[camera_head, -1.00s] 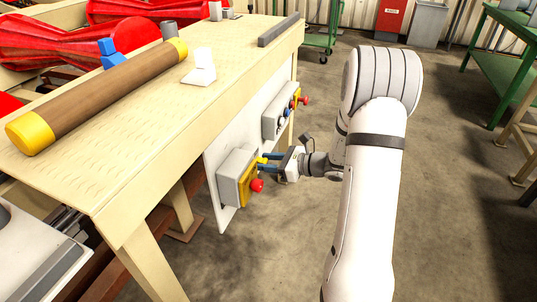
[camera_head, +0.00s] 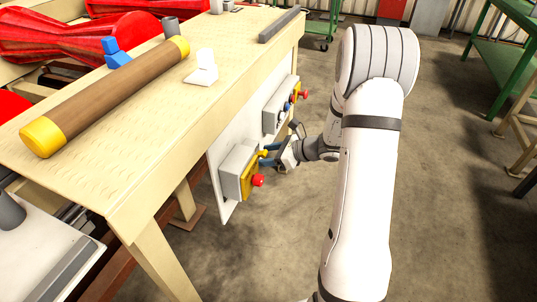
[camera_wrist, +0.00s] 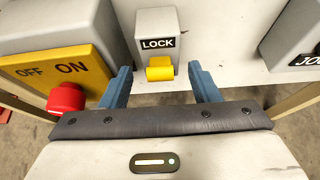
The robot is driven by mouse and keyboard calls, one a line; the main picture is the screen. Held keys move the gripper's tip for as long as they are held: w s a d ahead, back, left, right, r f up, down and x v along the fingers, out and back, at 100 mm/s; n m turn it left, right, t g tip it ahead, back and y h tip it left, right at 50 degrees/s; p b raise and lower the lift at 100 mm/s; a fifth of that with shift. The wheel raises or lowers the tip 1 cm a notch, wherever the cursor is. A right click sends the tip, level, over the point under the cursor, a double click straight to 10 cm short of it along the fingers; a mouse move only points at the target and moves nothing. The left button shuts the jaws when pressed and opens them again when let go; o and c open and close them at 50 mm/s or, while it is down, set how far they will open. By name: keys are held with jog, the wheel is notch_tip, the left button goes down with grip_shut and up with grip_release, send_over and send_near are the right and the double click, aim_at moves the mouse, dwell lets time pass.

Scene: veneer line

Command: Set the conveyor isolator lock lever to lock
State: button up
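The isolator lock is a small grey box with a LOCK label and a yellow lever (camera_wrist: 160,70) below the label, in the wrist view. The lever sticks out toward me. My gripper (camera_wrist: 160,77) is open, with one blue finger on each side of the lever and a visible gap on both sides. In the head view my gripper (camera_head: 268,156) is at the side panel of the bench, and a small yellow part shows at its fingertips. The rest of the lock box is mostly hidden there.
A grey box with a yellow OFF/ON plate (camera_wrist: 62,68) and red knob (camera_wrist: 66,97) is close left of my fingers. Another grey box (camera_wrist: 293,38), its label partly cut off, is at right. The bench (camera_head: 130,185) overhangs the panel (camera_head: 224,200). Open floor lies right.

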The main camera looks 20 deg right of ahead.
jog(key=p+v, duration=0.1)
jog(key=v, duration=0.6)
jog(key=shift+s+d+r, duration=0.2)
jog(key=shift+d, duration=0.1)
jog(key=s+a+r+n+g+h+p, duration=0.3)
jog(key=s+a+r+n+g+p, duration=0.35)
jog(key=s+a+r+n, duration=0.4)
jog(key=s+d+r+n+t+h+p, duration=0.1)
jog(key=s+d+r+n+h+p, duration=0.2)
jog(key=s+r+n+h+p, duration=0.4)
jog(key=s+r+n, duration=0.5)
jog(key=r+n, duration=0.3)
jog(key=shift+s+r+t+p, duration=0.15)
jog(key=shift+s+t+p, duration=0.05)
jog(key=shift+t+p, duration=0.15)
